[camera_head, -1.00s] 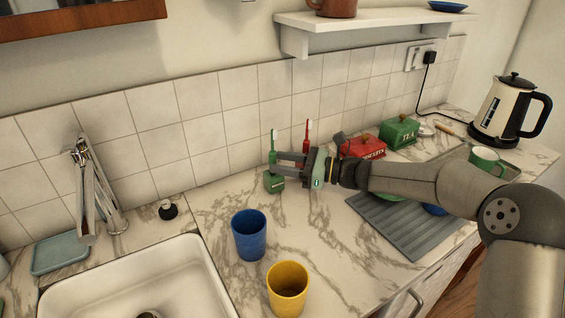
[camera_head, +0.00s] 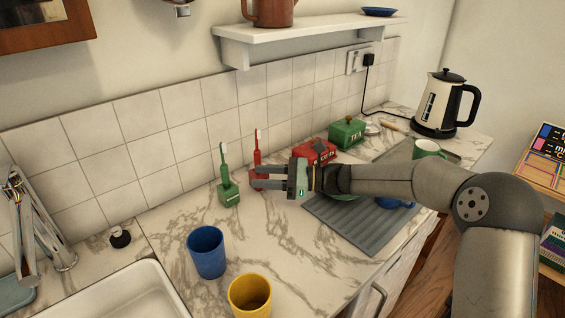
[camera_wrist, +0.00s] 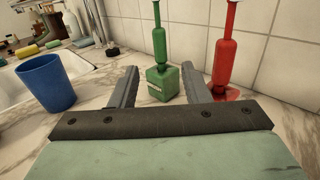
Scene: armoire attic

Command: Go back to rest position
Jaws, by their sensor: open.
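My gripper (camera_head: 268,177) is open and empty above the marble counter. In the wrist view its two fingers (camera_wrist: 160,88) are spread apart, with nothing held between them. A green toothbrush (camera_head: 224,163) stands upright in a small green square holder (camera_head: 229,194), left of the fingertips. In the wrist view the green holder (camera_wrist: 161,85) shows just beyond and between the fingers, apart from them as far as I can tell. A red toothbrush (camera_head: 257,148) stands upright behind the fingers; its base is partly hidden by my gripper.
A blue cup (camera_head: 206,252) and a yellow cup (camera_head: 250,297) stand at the front. Red and green tins (camera_head: 346,133), a grey drying mat (camera_head: 352,228), a green mug (camera_head: 428,149) and a kettle (camera_head: 445,105) lie around my arm. A wall shelf (camera_head: 300,33) hangs above.

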